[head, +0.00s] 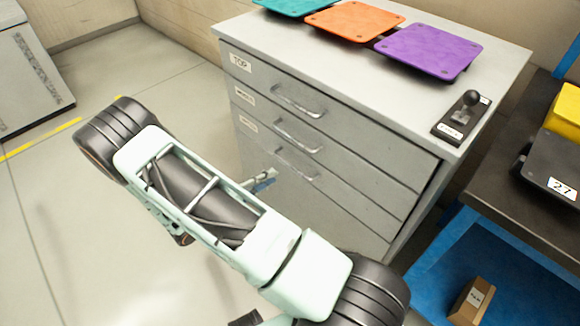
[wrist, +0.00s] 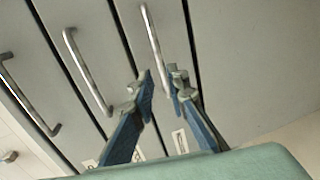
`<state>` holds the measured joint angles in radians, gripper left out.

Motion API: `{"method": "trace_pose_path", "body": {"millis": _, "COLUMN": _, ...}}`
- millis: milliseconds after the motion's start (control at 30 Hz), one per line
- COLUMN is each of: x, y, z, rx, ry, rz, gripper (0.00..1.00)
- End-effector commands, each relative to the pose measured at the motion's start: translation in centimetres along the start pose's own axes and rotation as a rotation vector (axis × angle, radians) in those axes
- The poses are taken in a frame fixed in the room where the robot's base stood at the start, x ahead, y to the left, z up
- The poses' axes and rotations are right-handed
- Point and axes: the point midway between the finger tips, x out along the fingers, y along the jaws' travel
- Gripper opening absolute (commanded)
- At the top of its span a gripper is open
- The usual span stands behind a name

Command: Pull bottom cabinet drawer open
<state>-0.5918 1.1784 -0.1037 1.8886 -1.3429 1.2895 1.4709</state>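The grey cabinet (head: 340,60) has a stack of drawers with bar handles, and their fronts look flush. The bottom handle (head: 297,166) is the lowest of three in the head view. In the wrist view it is the rightmost handle (wrist: 152,38), with one end close to my fingertips. My gripper (wrist: 161,88) is open, its two blue-padded fingers apart with a gap between them. In the head view my gripper (head: 264,180) shows small, just left of the bottom handle and partly hidden by my arm. I cannot tell whether a finger touches the handle.
Orange (head: 352,20) and purple (head: 428,50) plates and a small joystick box (head: 463,116) lie on the cabinet top. A workbench with a blue frame (head: 480,260) stands close at right, a small box (head: 470,302) on its lower shelf. Floor at left is clear.

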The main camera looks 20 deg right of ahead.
Motion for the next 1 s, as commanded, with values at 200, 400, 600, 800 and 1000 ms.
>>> {"method": "trace_pose_path", "body": {"millis": 200, "x": 4.2, "y": -0.1, "z": 0.2, "rx": 0.000, "ry": -0.007, "rz": 0.000, "gripper": 0.15}}
{"method": "trace_pose_path", "body": {"millis": 400, "x": 7.7, "y": -0.1, "z": 0.2, "rx": 0.001, "ry": -0.006, "rz": 0.000, "gripper": 0.15}}
{"method": "trace_pose_path", "body": {"millis": 600, "x": 9.4, "y": 0.0, "z": 0.1, "rx": 0.001, "ry": -0.004, "rz": 0.000, "gripper": 0.15}}
{"method": "trace_pose_path", "body": {"millis": 800, "x": 9.7, "y": 0.1, "z": 0.1, "rx": 0.001, "ry": -0.002, "rz": 0.000, "gripper": 0.15}}
{"method": "trace_pose_path", "body": {"millis": 1000, "x": 9.6, "y": 0.1, "z": 0.1, "rx": 0.001, "ry": -0.003, "rz": 0.000, "gripper": 0.06}}
